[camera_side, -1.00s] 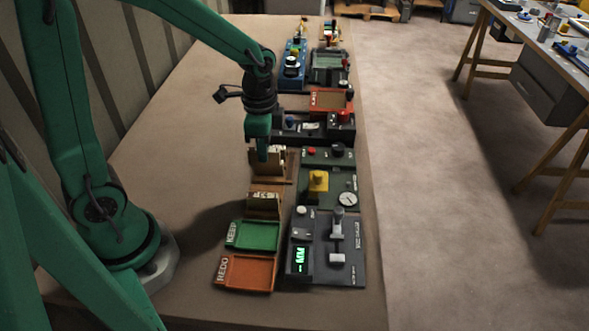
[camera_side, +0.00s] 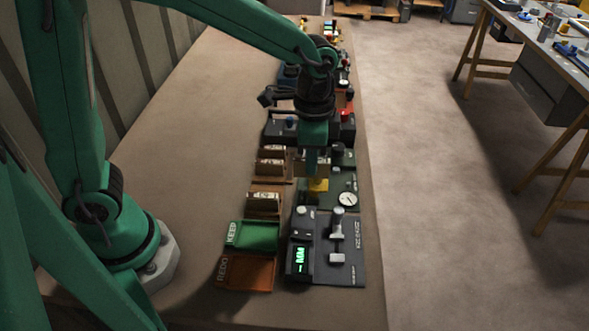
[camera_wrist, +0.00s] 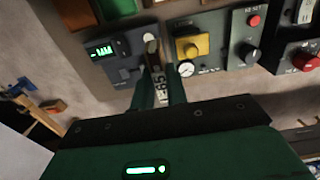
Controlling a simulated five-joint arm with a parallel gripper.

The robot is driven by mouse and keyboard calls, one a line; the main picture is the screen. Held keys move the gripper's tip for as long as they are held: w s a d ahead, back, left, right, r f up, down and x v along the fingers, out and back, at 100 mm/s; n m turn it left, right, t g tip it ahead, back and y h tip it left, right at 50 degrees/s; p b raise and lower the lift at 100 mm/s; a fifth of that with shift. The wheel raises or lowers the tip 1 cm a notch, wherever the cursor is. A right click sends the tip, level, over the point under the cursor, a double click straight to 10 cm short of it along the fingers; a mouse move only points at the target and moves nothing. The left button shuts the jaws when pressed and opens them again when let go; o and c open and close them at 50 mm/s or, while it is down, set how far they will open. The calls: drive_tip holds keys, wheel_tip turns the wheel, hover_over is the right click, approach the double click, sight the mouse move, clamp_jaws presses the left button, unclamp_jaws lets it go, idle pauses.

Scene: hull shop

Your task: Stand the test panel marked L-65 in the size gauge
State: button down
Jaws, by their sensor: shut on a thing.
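My gripper (camera_side: 314,172) is shut on a narrow panel, raised above the green unit with a yellow block. In the wrist view my gripper (camera_wrist: 158,78) has its fingers on both sides of the panel (camera_wrist: 160,87), whose label appears to end in 65; the whole marking is not clear. The dark size gauge (camera_side: 352,262), with a lit green display and grey metal parts, is nearer the side camera than my gripper, with a gap between. The gauge (camera_wrist: 123,72) shows at upper left in the wrist view.
Other panels stand in wooden racks (camera_side: 262,210) left of the instruments. A green KEEP tray (camera_side: 256,236) and an orange REDO tray (camera_side: 247,272) lie left of the gauge. The yellow block (camera_side: 317,192) is just below my gripper. Bare bench lies further left.

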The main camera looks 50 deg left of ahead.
drive_tip(key=s+d, duration=0.2)
drive_tip(key=d, duration=0.9)
drive_tip(key=shift+w+a+f, duration=0.15)
drive_tip(key=shift+a+f, duration=0.05)
drive_tip(key=shift+f, duration=1.15)
drive_tip(key=shift+w+a+f, duration=0.1)
drive_tip(key=shift+a+f, duration=0.05)
drive_tip(key=shift+f, duration=1.15)
drive_tip(key=shift+f, duration=0.15)
drive_tip(key=shift+f, duration=3.05)
drive_tip(key=shift+f, duration=0.5)
drive_tip(key=c, duration=1.3)
unclamp_jaws()
drive_tip(key=shift+r, duration=0.15)
